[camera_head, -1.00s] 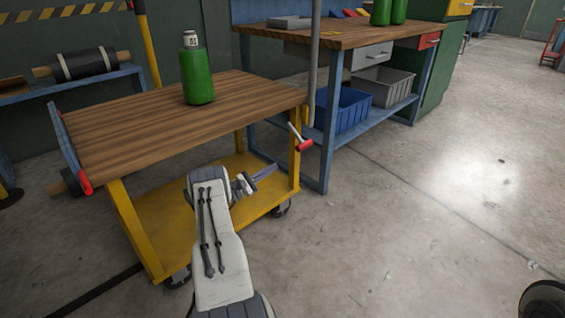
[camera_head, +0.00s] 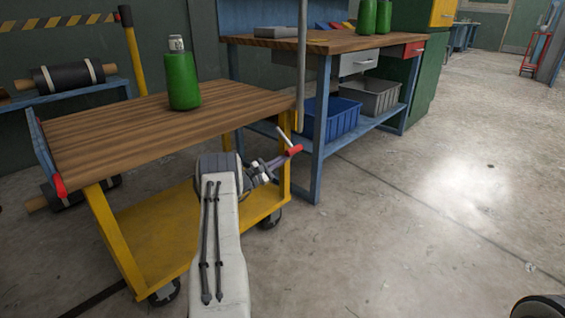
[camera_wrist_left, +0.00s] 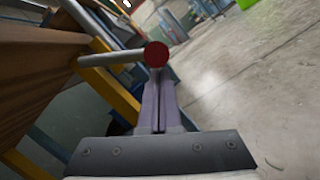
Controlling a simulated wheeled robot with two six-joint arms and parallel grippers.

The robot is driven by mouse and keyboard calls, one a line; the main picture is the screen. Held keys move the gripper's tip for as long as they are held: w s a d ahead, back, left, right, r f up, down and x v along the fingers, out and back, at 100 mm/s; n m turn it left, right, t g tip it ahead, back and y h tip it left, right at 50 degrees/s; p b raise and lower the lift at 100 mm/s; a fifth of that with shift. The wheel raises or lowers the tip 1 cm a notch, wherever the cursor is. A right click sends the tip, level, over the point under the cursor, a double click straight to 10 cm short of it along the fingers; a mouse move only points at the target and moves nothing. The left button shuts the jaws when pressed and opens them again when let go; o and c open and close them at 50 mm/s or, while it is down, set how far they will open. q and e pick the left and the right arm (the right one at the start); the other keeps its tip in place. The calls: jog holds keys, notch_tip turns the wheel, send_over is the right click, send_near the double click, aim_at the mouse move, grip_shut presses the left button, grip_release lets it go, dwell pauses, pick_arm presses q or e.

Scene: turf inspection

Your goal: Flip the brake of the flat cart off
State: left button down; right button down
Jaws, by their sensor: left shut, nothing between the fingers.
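The flat cart (camera_head: 145,128) has a wooden top, a yellow frame and a yellow lower deck. At its right end a pale brake lever (camera_head: 283,136) slants down to a red knob (camera_head: 294,150). In the left wrist view the lever (camera_wrist_left: 112,58) sticks out sideways from the cart and ends in the round red knob (camera_wrist_left: 156,54). My left gripper (camera_head: 277,163) is shut and empty, just below the knob. In the left wrist view its fingers (camera_wrist_left: 158,88) point at the knob and partly overlap its lower edge. I cannot tell whether they touch it. My right gripper is not in view.
A green bottle (camera_head: 182,80) stands on the cart top. Behind right is a workbench (camera_head: 285,40) with a blue bin (camera_head: 337,118) and a grey bin (camera_head: 372,97) below. A grey post (camera_head: 301,60) rises near the lever.

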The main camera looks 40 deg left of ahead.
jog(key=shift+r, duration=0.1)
pick_arm(q)
jog(key=shift+d+r+n+p, duration=0.25)
jog(key=shift+n+p, duration=0.15)
jog(key=shift+p, duration=0.2)
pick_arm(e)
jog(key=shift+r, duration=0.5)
